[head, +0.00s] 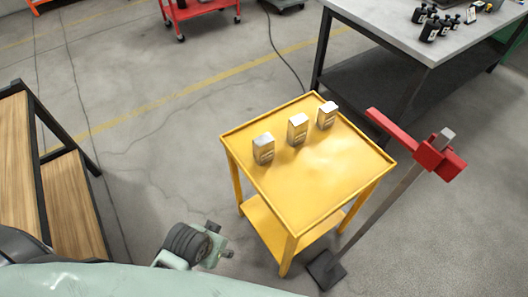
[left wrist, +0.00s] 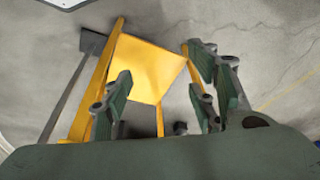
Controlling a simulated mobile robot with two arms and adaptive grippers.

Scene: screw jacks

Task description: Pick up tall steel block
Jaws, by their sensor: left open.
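Three steel blocks stand upright in a slanting row on a yellow cart (head: 335,180): a near-left block (head: 263,149), a middle block (head: 298,130) and a far-right block (head: 327,115). The far-right one looks smaller, but I cannot tell surely which is tallest. My left gripper (head: 222,241) is low and left of the cart, apart from the blocks. In the left wrist view my left gripper (left wrist: 163,85) has its fingers spread and nothing held. The cart's yellow panel (left wrist: 147,68) shows beyond them, with no blocks visible. My right gripper is not in view.
A stand with a red top (head: 432,157) and dark base (head: 325,270) is close on the cart's right. A grey workbench (head: 395,35) is behind right. A wood-topped shelf unit (head: 70,205) is at left. Floor between shelf and cart is open.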

